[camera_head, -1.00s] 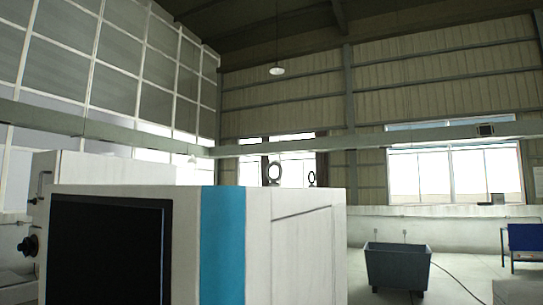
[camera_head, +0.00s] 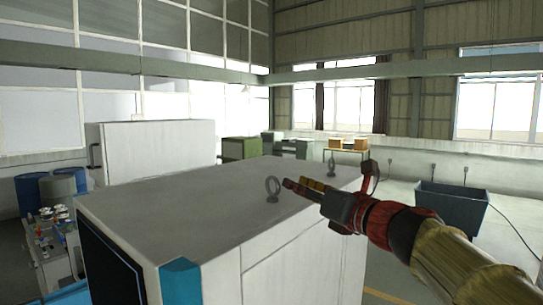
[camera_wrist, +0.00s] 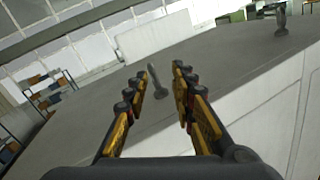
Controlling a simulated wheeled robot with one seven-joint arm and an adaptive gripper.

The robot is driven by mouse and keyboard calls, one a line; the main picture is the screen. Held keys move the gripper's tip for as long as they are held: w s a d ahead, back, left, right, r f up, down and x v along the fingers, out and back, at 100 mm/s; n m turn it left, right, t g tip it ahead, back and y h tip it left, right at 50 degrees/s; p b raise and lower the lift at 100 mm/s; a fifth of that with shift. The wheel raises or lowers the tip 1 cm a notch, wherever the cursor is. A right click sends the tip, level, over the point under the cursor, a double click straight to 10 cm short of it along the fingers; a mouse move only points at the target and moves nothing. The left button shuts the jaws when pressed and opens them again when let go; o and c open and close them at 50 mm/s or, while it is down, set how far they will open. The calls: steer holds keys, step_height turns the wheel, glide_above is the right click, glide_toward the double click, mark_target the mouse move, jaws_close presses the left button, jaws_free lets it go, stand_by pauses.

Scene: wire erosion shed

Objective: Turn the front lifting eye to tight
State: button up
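The front lifting eye (camera_head: 273,188) is a grey ring standing upright on top of a white machine cabinet (camera_head: 180,205), near its front end. In the wrist view the eye (camera_wrist: 157,85) shows nearly edge-on, between and slightly beyond my fingertips. My gripper (camera_head: 290,184) is open, just right of the eye, with its yellow and dark fingers pointing toward it. In the wrist view my gripper (camera_wrist: 160,76) has a clear gap between its fingers, and I see no contact with the eye. The eye's seating on the cabinet top does not reveal how tight it is.
The cabinet top around the front eye is otherwise bare. A dark bin (camera_head: 452,208) stands on the floor at the right. A cart with small items (camera_head: 52,235) and blue drums are at the left.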

mark_target(272, 177)
steer(key=shift+w+a+r+n+g+y+p, duration=0.1)
steer(key=shift+a+r+n+g+y+p, duration=0.2)
steer(key=shift+n, duration=0.25)
steer(key=shift+a+r+n+g+y+p, duration=0.1)
steer(key=shift+a+n+g, duration=0.1)
steer(key=shift+a+n, duration=0.25)
steer(key=shift+w+a, duration=0.15)
steer(key=shift+w, duration=0.05)
steer(key=p+x, duration=0.2)
steer(key=x, duration=0.5)
steer(key=shift+a+f, duration=0.1)
steer(key=shift+c, duration=0.4)
jaws_close()
